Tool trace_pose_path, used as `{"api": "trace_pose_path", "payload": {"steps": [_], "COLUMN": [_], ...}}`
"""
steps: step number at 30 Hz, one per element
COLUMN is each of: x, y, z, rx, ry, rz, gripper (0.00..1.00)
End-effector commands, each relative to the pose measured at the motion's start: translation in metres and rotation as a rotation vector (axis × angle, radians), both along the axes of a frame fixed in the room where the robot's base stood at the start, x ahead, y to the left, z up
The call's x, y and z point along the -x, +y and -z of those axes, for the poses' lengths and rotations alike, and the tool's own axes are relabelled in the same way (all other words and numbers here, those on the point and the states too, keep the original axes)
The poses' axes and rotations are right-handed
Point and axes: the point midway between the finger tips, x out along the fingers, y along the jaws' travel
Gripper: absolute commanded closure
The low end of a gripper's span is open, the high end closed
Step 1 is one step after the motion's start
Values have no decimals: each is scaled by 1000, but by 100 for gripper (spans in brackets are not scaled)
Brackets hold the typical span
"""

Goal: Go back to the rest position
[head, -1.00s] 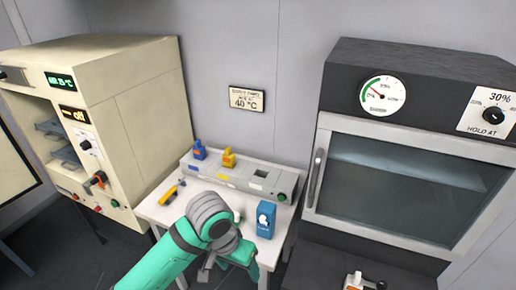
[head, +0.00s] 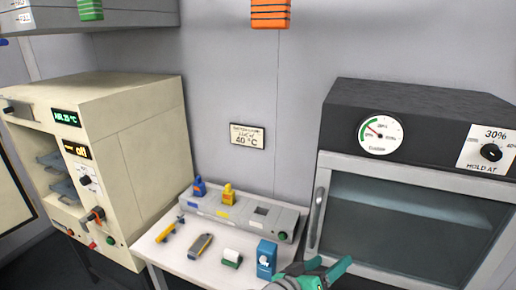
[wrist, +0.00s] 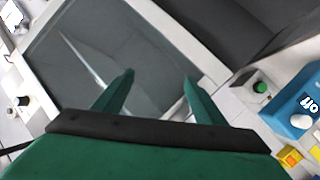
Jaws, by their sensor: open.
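My gripper (head: 325,272) is at the bottom of the head view, right of the small white table (head: 190,262) and in front of the glass-doored chamber. Its green fingers are apart with nothing between them. In the wrist view my gripper (wrist: 158,85) also shows open and empty, with the chamber's glass door (wrist: 95,50) beyond the fingers. Most of my arm is out of the head view.
The table holds a grey block (head: 240,212) with blue and yellow pieces, a blue box (head: 266,258) and several small tools. A beige cabinet (head: 140,150) stands left. The dark chamber (head: 415,195) stands right, close to my gripper.

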Motion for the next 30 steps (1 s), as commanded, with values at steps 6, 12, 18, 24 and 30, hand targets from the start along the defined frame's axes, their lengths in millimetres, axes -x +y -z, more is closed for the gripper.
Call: {"api": "trace_pose_path", "payload": {"steps": [6, 12, 18, 24, 30], "x": [1, 11, 35, 74, 127], "y": [-4, 8, 27, 50, 77], "z": [7, 30, 68, 112, 153], "rx": [167, 252, 274, 227, 118], "ry": [-45, -65, -67, -65, -67], "rz": [-144, -297, -455, -600, -717], "gripper": [35, 35, 35, 35, 35]}}
